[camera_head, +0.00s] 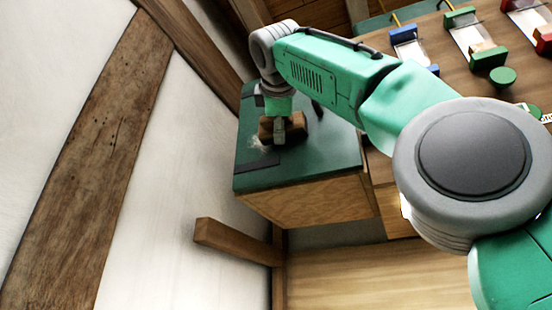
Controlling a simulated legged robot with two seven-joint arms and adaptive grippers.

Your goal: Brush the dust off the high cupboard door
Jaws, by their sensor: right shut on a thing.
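The cupboard door (325,150) is the dark green face of a wooden box high on the wall, seen tilted. My right arm reaches across from the right. My right gripper (281,131) is in front of the door, shut on a brown wooden brush (266,127). The brush is at the door's face; the gripper partly hides it, and I cannot tell whether its bristles touch. A pale, wispy patch, dust (257,145) or bristles, shows beside the brush. My left gripper is out of view.
A wooden beam (235,241) sticks out below the cupboard, near the white wall (180,200). A large timber (95,150) crosses the wall at left. Several coloured blocks and fittings, one a green block (487,58), sit on a wooden board at upper right.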

